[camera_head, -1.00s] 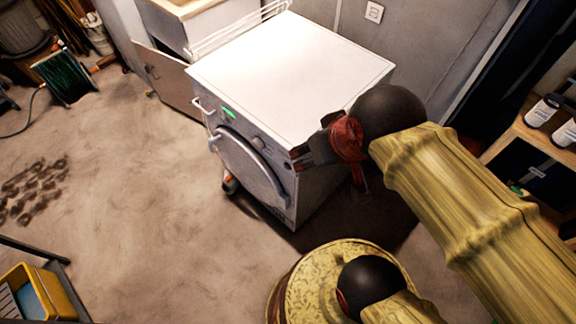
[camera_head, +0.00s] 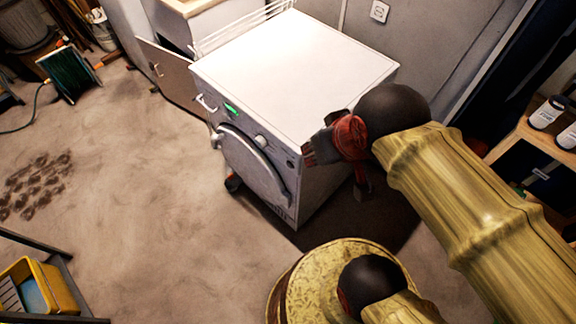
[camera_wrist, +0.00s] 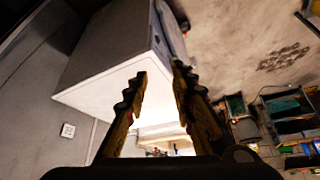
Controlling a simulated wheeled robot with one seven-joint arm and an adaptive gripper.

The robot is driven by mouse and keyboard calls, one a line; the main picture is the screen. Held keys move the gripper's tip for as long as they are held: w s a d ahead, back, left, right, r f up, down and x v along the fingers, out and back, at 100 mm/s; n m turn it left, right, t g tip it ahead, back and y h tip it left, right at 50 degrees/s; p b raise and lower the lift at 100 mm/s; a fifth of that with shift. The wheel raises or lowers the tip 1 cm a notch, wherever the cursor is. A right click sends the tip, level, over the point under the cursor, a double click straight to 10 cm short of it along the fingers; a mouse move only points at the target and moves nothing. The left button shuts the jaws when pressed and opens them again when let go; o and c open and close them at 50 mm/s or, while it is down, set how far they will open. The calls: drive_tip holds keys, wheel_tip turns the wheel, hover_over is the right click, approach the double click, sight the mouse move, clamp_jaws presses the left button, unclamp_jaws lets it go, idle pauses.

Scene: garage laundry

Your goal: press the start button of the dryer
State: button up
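The dryer (camera_head: 290,75) is a white front-loader with a round door (camera_head: 252,165). Its front panel has a lit green display (camera_head: 231,109), a pale round knob (camera_head: 261,140) and a small dark round spot (camera_head: 290,163) near the right edge. I cannot tell for sure which is the start button. My gripper (camera_head: 307,153) is beside the dryer's front right edge, right of the panel, and appears apart from it. In the wrist view my gripper (camera_wrist: 160,72) has its two toothed fingers apart with nothing between them. The dryer (camera_wrist: 110,45) fills the upper left there; its panel controls are not clear.
A shelf with jars (camera_head: 546,112) stands at right, and a yellow bin (camera_head: 48,285) at lower left. The floor before the dryer is mostly clear.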

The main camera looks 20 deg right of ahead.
clamp_jaws()
idle(1.4)
